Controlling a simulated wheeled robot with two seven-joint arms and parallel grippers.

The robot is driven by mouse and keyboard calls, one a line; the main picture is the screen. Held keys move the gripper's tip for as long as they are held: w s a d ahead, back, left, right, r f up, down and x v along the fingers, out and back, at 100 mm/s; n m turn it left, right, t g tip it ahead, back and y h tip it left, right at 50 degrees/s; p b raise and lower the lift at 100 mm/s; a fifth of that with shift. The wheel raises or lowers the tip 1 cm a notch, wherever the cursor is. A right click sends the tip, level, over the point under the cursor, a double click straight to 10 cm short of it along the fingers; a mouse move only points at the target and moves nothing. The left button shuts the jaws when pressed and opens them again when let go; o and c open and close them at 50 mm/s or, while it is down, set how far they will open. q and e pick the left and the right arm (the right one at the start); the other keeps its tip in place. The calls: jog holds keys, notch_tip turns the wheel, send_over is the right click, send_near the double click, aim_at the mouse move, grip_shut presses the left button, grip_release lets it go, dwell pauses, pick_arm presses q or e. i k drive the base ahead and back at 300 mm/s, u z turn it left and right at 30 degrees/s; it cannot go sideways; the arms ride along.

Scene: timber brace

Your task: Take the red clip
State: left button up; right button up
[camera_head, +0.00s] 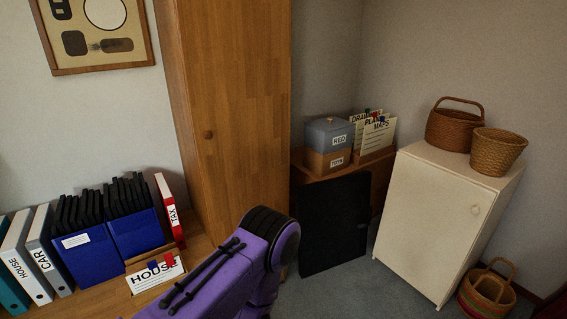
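A small red clip (169,259) sits at the top edge of a white card marked HOUSE (158,277), on the wooden surface at the lower left. A blue clip (153,265) sits just left of it on the same card. More small red and blue clips show on upright cards (375,135) marked MAPS and other words, on a low shelf at the back; they are too small to tell apart well. A purple link of my own arm fills the bottom middle, right of the HOUSE card. Neither gripper is in view.
Blue holders (135,235) with black folders, a red TAX binder (170,210) and pale binders (45,255) stand around the card. A tall wooden cabinet (235,110) rises behind. A cream cabinet (435,225) carries two baskets (455,128) at right. Grey carpet (335,295) is open between.

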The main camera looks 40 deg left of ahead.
aim_at(169, 260)
jog(key=i, duration=2.25)
jog(key=u, duration=2.15)
jog(key=i, duration=0.8)
jog(key=u, duration=2.65)
jog(key=i, duration=0.5)
jog(key=z, duration=0.1)
